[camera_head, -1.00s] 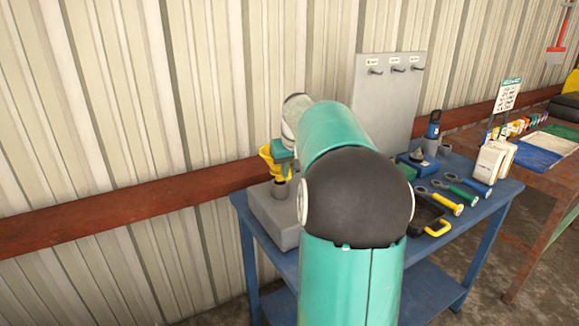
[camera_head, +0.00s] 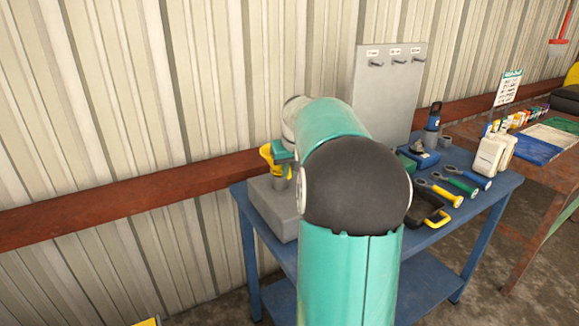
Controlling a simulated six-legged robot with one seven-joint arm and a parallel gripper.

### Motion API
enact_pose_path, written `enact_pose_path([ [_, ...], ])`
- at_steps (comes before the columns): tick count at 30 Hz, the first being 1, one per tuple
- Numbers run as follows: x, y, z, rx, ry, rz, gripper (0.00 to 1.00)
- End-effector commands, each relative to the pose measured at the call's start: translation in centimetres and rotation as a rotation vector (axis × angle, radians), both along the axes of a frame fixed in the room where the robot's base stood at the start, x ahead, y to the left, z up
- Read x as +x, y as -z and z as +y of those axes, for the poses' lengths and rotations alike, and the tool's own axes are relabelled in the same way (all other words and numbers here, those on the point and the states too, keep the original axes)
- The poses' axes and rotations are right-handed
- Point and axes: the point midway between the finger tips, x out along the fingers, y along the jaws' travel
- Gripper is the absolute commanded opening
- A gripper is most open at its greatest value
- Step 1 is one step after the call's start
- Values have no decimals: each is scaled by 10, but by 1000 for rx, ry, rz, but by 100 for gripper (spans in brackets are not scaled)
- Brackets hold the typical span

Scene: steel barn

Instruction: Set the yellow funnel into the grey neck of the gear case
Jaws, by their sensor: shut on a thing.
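The yellow funnel (camera_head: 267,158) is at the left end of the blue bench, above the grey gear case (camera_head: 268,208). My gripper (camera_head: 281,157) is shut on the funnel at its right side. The grey neck (camera_head: 280,183) stands up from the top of the case, just below the funnel and gripper. My teal and black arm hides the right part of the case and much of the gripper. I cannot tell whether the funnel's spout is in the neck or only above it.
The blue bench (camera_head: 436,238) also holds wrenches (camera_head: 439,190), a black case with a yellow handle (camera_head: 430,212), white jugs (camera_head: 490,154) and a grey hook board (camera_head: 386,95). A ribbed wall and rusty rail (camera_head: 120,215) are close behind the gear case.

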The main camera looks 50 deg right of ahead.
Motion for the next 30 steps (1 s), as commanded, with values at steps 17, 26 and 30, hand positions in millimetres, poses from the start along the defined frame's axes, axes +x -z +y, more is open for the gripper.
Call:
enact_pose_path([
  [17, 0, 10, 0, 0, 0, 0, 0],
  [26, 0, 10, 0, 0, 0, 0, 37],
  [30, 0, 11, 0, 0, 0, 1, 37],
])
